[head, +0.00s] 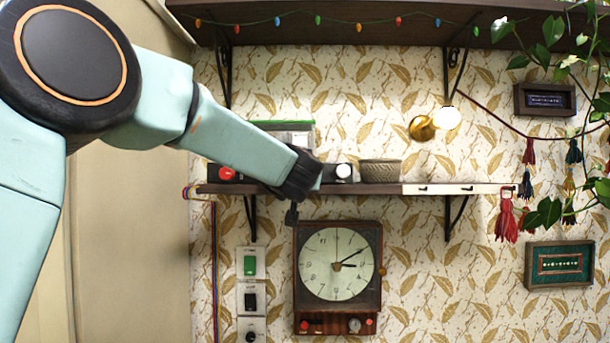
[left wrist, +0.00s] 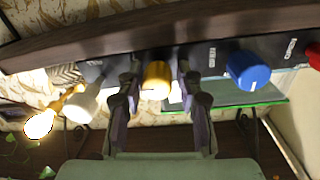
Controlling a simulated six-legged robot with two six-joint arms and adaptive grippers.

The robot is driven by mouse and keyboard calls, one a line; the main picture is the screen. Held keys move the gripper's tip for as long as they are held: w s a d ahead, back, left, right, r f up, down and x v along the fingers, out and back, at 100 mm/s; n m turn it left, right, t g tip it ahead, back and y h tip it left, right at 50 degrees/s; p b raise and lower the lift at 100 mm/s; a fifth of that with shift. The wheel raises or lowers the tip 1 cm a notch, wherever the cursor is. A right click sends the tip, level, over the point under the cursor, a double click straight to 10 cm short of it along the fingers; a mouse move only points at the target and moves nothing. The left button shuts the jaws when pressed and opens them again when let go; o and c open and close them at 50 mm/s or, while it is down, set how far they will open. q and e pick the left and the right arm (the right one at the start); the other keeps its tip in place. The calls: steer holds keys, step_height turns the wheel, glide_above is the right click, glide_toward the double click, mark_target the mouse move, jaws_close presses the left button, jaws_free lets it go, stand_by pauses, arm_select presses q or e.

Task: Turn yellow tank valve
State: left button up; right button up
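The yellow valve (left wrist: 156,80) is a short knob on a dark panel at the shelf. In the left wrist view, which is upside down, it sits between the two fingers of my left gripper (left wrist: 157,72). The fingers are open, with a small gap on either side of the valve. In the head view my left gripper (head: 302,178) is at the shelf, and the arm hides the yellow valve there. My right gripper is in neither view.
A blue valve (left wrist: 248,70) and a red valve (head: 226,173) are on one side, a white valve (head: 343,172) on the other. A woven bowl (head: 380,172) stands on the shelf (head: 385,189). A wall clock (head: 338,264) hangs below. An upper shelf (head: 345,35) is above.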

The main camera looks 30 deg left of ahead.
arm_select(q)
steer(key=shift+w+a+f, duration=0.1)
steer(key=shift+w+a, duration=0.05)
steer(key=shift+a, duration=0.1)
steer(key=shift+c, duration=0.7)
steer(key=shift+d, duration=0.45)
steer(key=c, duration=0.3)
steer(key=shift+c, duration=0.8)
steer(key=shift+a+r, duration=0.2)
jaws_close()
steer(key=shift+d, duration=0.1)
